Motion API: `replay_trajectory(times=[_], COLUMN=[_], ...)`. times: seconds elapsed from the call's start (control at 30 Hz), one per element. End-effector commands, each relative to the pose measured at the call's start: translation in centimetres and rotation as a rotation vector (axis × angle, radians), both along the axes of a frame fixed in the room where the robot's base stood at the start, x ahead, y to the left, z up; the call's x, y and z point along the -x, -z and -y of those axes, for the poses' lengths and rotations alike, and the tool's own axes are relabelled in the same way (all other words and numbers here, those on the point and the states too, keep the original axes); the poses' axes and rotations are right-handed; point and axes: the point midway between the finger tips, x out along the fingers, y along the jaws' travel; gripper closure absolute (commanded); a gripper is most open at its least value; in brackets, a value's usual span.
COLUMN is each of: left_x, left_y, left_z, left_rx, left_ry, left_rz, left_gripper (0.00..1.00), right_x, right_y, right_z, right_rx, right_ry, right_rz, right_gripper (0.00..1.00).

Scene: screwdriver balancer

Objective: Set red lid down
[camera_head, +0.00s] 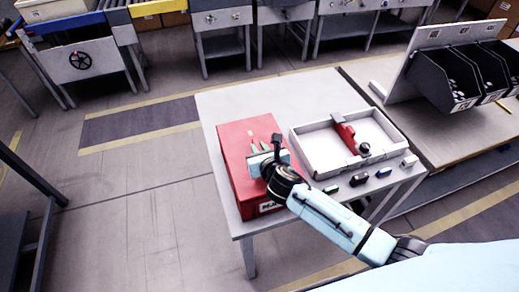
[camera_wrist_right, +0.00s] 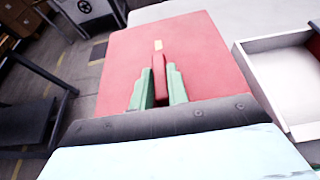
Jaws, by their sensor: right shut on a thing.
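The red lid (camera_head: 238,139) shows as a flat red top over the red box (camera_head: 248,199) on the left part of the table. It also fills the middle of the right wrist view (camera_wrist_right: 199,65). My right gripper (camera_head: 262,147) reaches over the lid from the front. Its green fingers (camera_wrist_right: 157,84) are shut on a narrow red upright piece with a pale tip, which looks like the lid's handle. The lid lines up closely with the box; whether it rests fully on it cannot be told. My left gripper is out of view.
A white tray (camera_head: 306,161) holding a red tool (camera_head: 344,133) stands right of the box. Several small objects, including a green one (camera_head: 331,189) and a black one (camera_head: 359,180), line the table's front edge. Dark bins (camera_head: 446,82) stand at the right. The table's back left is clear.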

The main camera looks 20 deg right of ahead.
Motion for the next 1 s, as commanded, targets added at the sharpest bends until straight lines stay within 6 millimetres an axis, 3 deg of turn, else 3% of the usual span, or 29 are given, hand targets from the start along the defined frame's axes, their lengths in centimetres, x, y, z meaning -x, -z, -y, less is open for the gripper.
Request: replay_trajectory(times=[0.2, 0.23, 0.4, 0.77, 1.0], left_x=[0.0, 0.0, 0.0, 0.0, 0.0], left_y=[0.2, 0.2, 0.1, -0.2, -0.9], left_z=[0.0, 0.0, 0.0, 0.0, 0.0], left_rx=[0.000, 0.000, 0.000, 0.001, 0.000], left_ry=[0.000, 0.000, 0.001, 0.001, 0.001], left_rz=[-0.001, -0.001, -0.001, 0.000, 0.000], left_gripper=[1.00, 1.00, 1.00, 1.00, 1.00], right_x=[-0.1, 0.0, 0.0, 0.2, 3.4], right_y=[0.2, 0.3, 0.2, -0.3, -1.6], right_z=[0.0, 0.0, 0.0, 0.0, 0.2], right_rx=[0.001, 0.001, 0.001, 0.001, 0.000], right_ry=[0.000, 0.000, 0.000, 0.000, -0.002], right_rz=[0.001, 0.000, 0.000, 0.000, -0.001], right_gripper=[1.00, 0.83, 0.62, 0.62, 0.62])
